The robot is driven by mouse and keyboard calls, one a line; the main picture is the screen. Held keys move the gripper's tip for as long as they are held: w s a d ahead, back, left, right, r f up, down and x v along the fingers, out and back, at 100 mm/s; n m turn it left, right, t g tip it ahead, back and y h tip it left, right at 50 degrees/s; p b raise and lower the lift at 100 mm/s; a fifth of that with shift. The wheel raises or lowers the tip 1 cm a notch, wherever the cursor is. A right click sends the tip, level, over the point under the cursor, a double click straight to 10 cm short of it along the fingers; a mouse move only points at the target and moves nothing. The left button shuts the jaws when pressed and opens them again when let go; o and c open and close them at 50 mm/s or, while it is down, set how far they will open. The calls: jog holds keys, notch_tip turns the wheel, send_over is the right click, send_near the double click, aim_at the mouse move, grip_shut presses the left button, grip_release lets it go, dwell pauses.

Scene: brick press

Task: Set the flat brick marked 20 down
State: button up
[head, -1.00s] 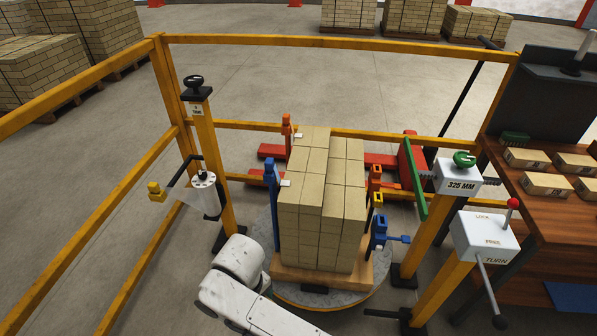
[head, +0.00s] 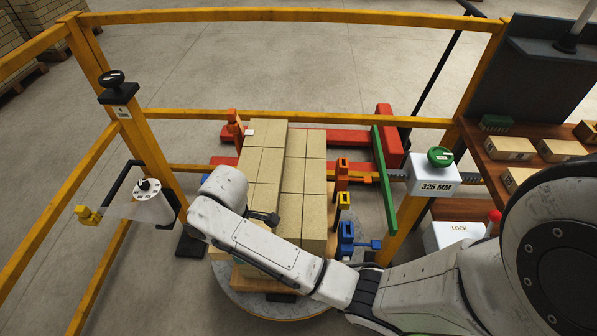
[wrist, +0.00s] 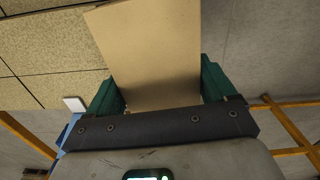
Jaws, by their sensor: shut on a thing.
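In the wrist view, my gripper (wrist: 160,84) has its two green jaws shut on the sides of a flat tan brick (wrist: 152,45). No mark shows on the brick's visible face. The stack of tan bricks (wrist: 38,50) lies to the left of the held brick in this view, and I cannot tell whether they touch. In the head view, the stack (head: 306,180) stands on a wooden pallet on a round turntable (head: 300,308). My arm crosses in front of the stack's near left side and hides my gripper and the held brick there.
Orange (head: 341,172) and blue (head: 346,238) clamps stand close around the stack. Yellow rails (head: 290,115) enclose the cell. A film roll (head: 152,203) hangs at left. A post box reading 325 MM (head: 433,178) and a bench with bricks (head: 510,148) are at right.

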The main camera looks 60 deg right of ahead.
jog(key=s+d+r+n+p, duration=0.1)
jog(key=s+d+r+n, duration=0.2)
jog(key=s+d+n, duration=0.35)
jog(key=s+d+r+n+p, duration=0.1)
jog(key=s+d+r+n, duration=0.2)
jog(key=d, duration=0.7)
jog(key=s+d+r+n+p, duration=0.1)
jog(key=s+d+r+n, duration=0.1)
jog(key=s+d+n, duration=0.4)
jog(key=n+b, duration=0.1)
jog(key=b, duration=0.6)
send_over(309, 175)
jog(key=f, duration=0.9)
jog(key=shift+s+a, duration=0.25)
jog(key=shift+s, duration=0.15)
jog(key=shift+w+d+f, duration=0.3)
jog(key=shift+f, duration=0.3)
jog(key=shift+w+f, duration=0.1)
jog(key=shift+f, duration=1.5)
